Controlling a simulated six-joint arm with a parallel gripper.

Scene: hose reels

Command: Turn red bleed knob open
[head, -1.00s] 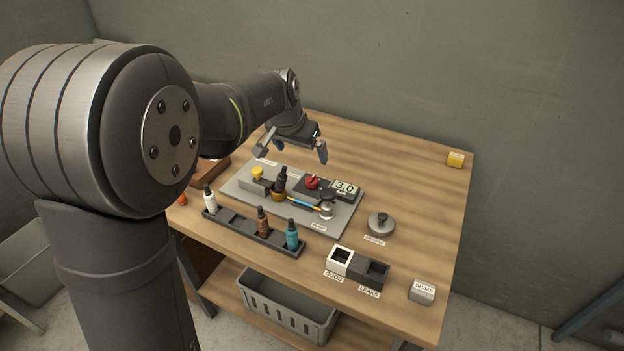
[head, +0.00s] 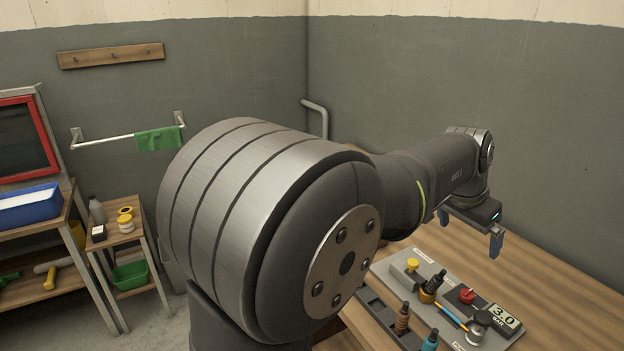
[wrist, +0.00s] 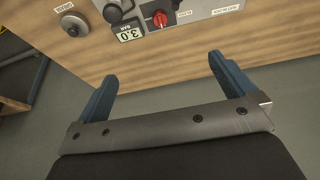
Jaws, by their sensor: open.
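The red bleed knob (head: 466,296) stands on the grey test plate (head: 446,270), beside a display (head: 504,318) reading 3.0. In the wrist view the red knob (wrist: 160,19) shows near the top edge, with a white mark on it. My gripper (head: 470,235) hangs above and behind the plate, apart from the knob. In the wrist view its two blue fingers (wrist: 168,82) are spread wide with nothing between them.
A dark rack (head: 375,306) with a brown bottle (head: 402,318) and a teal bottle (head: 430,341) lies in front of the plate. Bare wood (head: 560,290) is clear behind the plate.

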